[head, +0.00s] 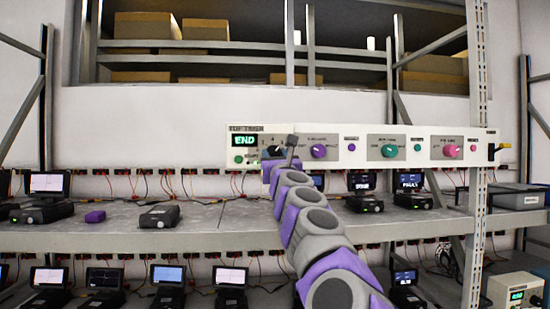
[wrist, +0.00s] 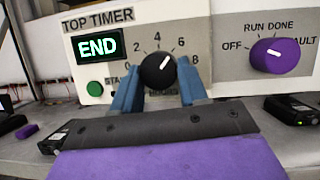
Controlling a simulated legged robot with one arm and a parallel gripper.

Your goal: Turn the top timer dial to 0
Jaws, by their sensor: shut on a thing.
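The top timer dial (wrist: 154,79) is a round black knob with a white pointer mark, in the middle of the wrist view. Its mark points up and slightly right, between 4 and 6 on a printed scale from 0 to 8. My gripper (wrist: 158,66) is shut on the dial, with one blue finger on each side. The display (wrist: 97,46) left of the dial reads END in green. In the head view my gripper (head: 284,148) covers the dial at the left part of the white panel (head: 355,134).
A green button (wrist: 95,88) sits below the display. A purple knob (wrist: 269,55) with OFF, RUN, DONE and FAULT labels is to the right. A teal knob (head: 389,151) and a pink knob (head: 450,151) are farther right. Below, a shelf (head: 120,238) holds several small devices.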

